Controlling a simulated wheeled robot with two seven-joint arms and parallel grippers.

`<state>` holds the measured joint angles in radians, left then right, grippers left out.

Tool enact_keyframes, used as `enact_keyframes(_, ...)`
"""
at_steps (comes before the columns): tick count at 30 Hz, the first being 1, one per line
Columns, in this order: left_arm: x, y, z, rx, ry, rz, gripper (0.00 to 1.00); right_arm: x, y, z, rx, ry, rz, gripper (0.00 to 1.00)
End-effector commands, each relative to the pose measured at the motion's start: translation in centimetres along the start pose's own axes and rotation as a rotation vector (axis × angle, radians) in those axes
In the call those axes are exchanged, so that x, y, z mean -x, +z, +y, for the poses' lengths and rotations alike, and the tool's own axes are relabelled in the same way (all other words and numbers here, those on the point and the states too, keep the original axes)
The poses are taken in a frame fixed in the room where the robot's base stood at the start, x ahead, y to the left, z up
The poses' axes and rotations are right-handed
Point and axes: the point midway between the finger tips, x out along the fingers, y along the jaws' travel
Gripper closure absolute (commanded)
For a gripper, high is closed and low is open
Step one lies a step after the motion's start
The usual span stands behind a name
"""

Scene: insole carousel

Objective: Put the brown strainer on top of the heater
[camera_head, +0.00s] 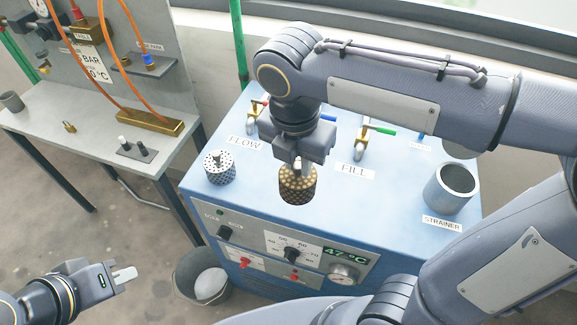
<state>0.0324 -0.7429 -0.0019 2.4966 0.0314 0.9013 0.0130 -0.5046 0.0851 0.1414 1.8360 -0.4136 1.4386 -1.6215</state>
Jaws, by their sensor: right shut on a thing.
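The brown strainer (298,186) is a small perforated cylinder above the middle of the blue heater's top (345,210). My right gripper (300,164) points down and is shut on the upper part of the strainer, hiding some of it. The strainer looks upright. A dark patch shows at its lower edge; I cannot tell whether it touches the top or hangs just above it. My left gripper (124,275) is at the lower left, away from the heater, with nothing visible in it; its finger gap is unclear.
A pale perforated strainer (219,168) stands on the heater's left side. A grey cup (452,184) stands at the right by the STRAINER label. Valves line the back. A bucket (188,290) is on the floor; a grey bench (75,135) stands left.

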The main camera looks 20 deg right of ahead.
Motion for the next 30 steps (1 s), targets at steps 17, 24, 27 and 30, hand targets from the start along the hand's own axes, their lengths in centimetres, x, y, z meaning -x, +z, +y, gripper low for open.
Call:
enact_keyframes(17,0.8,-0.4,0.4,0.000,0.000,0.000,1.00,-7.4,3.0,4.7,-0.002,-0.003,0.000,1.00)
enact_keyframes(24,0.8,-0.4,0.3,0.000,0.000,0.000,1.00,-9.8,2.7,4.7,-0.003,0.001,0.000,1.00)
enact_keyframes(27,0.8,-0.4,0.3,0.000,0.000,0.000,1.00,-9.8,2.7,4.7,-0.004,0.002,0.000,1.00)
enact_keyframes(30,0.8,-0.4,0.3,0.000,0.000,0.000,1.00,-9.8,2.7,4.7,-0.004,0.002,0.000,1.00)
